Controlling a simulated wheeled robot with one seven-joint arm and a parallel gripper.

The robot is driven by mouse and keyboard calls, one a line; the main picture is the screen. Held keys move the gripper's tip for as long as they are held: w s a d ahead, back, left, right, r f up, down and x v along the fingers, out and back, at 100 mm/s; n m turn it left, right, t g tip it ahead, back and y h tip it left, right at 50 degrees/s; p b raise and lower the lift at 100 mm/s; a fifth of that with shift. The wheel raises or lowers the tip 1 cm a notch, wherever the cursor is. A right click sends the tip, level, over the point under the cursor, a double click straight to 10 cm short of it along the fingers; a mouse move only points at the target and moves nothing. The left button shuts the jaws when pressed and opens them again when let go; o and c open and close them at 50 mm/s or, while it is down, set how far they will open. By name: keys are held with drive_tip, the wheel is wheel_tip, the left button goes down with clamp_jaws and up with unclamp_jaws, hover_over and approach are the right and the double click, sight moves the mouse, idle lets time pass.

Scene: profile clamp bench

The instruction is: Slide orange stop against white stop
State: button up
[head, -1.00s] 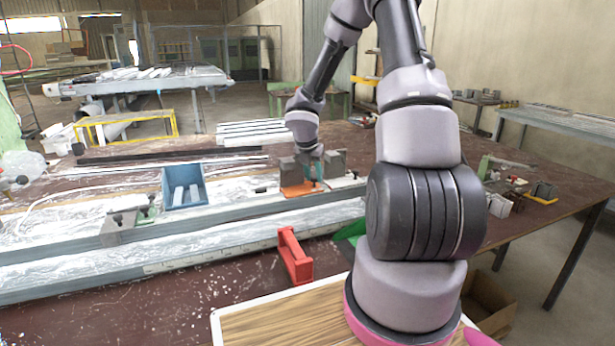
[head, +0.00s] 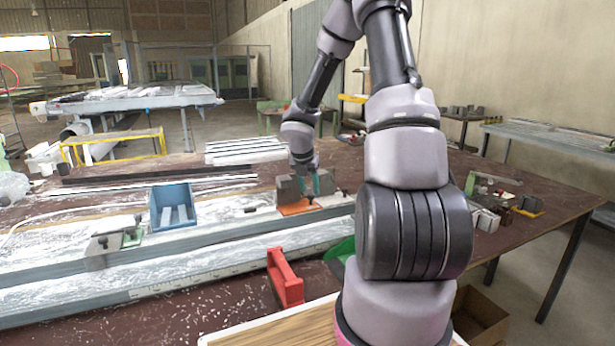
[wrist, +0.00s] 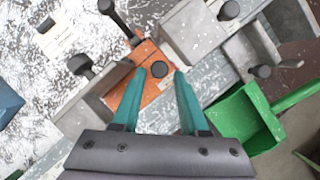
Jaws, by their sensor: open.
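The orange stop (head: 297,208) sits on the long grey rail, with a grey block on its plate. In the wrist view its orange plate (wrist: 132,92) lies partly behind my fingers. I cannot tell whether the fingers touch the knob. A pale block (wrist: 190,32), apparently the white stop, stands just right of the orange plate in the wrist view. In the head view my gripper (head: 316,186) partly hides this area.
Another stop with green parts (head: 130,237) is on the rail at left.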

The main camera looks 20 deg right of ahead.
drive_tip(key=v, duration=0.8)
drive_tip(key=shift+r, duration=0.2)
drive_tip(key=s+a+r+m+t+y, duration=0.2)
drive_tip(key=s+a+r+m, duration=0.3)
drive_tip(key=s+r+m, duration=0.6)
drive_tip(key=s+a+r+m+t+y, duration=0.2)
drive_tip(key=s+a+r+m, duration=0.4)
drive_tip(key=s+r+m, duration=0.5)
drive_tip(key=s+m+y, duration=0.1)
drive_tip(key=s+m, duration=0.1)
drive_tip(key=m, duration=0.7)
drive_tip(key=shift+s, duration=0.35)
